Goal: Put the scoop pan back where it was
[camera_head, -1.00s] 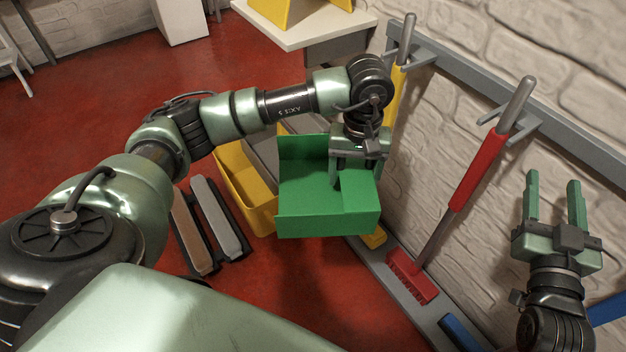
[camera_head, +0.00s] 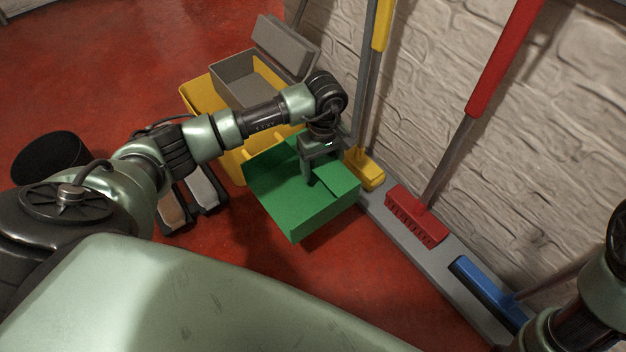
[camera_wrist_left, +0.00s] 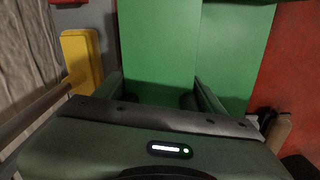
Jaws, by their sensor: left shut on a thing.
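The green scoop pan (camera_head: 282,196) is in the middle of the head view, beside the yellow mop bucket and left of the grey rack base. My left gripper (camera_head: 310,172) points down and is shut on the scoop pan at its back part. The pan's green surface fills the middle of the left wrist view (camera_wrist_left: 160,45), between the fingers. The pan is low, but I cannot tell whether it touches the floor. My right arm shows at the lower right edge of the head view; its gripper is out of the picture.
A yellow bucket (camera_head: 197,100) with a grey wringer stands behind the pan. A yellow broom (camera_head: 364,168), a red broom (camera_head: 417,214) and a blue one (camera_head: 486,290) stand along the grey base (camera_head: 395,222) by the brick wall. Red floor is clear in front of the pan.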

